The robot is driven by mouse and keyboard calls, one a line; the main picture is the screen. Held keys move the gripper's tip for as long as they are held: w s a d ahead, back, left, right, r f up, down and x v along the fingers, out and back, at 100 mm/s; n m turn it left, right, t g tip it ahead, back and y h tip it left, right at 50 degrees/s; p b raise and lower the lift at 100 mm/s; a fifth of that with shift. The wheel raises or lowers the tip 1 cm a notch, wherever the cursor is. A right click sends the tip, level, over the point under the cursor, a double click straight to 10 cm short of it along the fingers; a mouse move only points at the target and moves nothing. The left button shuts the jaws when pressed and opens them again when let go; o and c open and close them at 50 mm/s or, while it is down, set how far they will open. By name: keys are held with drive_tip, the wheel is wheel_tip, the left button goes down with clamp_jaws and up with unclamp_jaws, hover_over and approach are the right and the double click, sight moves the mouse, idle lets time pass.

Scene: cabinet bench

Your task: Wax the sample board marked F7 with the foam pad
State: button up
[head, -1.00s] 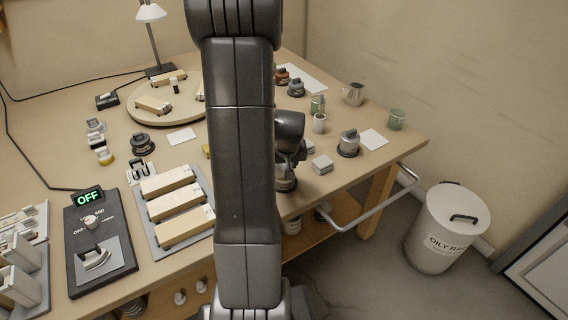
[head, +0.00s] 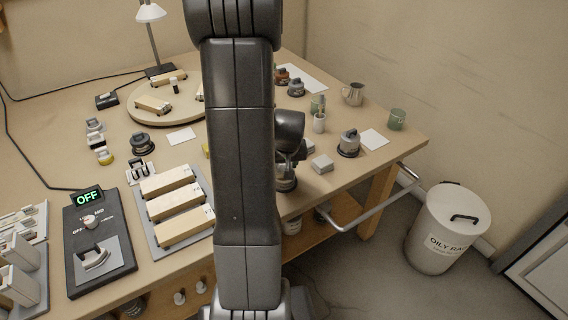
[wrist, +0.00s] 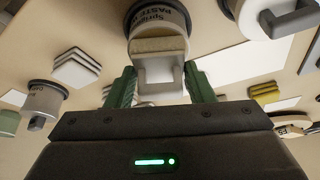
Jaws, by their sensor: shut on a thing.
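In the wrist view my gripper (wrist: 159,84) has its two green fingers shut on the foam pad's pale block handle (wrist: 159,73). The tan pad face (wrist: 158,45) lies against or just in front of a tin labelled as paste (wrist: 160,17); I cannot tell if they touch. In the head view my arm hides the gripper and the pad. Three pale sample boards, back (head: 167,181), middle (head: 175,202) and front (head: 185,227), lie on a grey tray (head: 204,186). Their marks are too small to read, so I cannot tell which is F7.
More boards lie on a round turntable (head: 130,107) at the back. A black control box (head: 100,262) reads OFF. An oily-rag bin (head: 447,228) stands on the floor.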

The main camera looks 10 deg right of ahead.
drive_tip(key=shift+s+f, duration=0.1)
idle(0.3)
drive_tip(key=shift+r+p, duration=2.35)
drive_tip(key=shift+r, duration=1.25)
drive_tip(key=shift+f, duration=0.1)
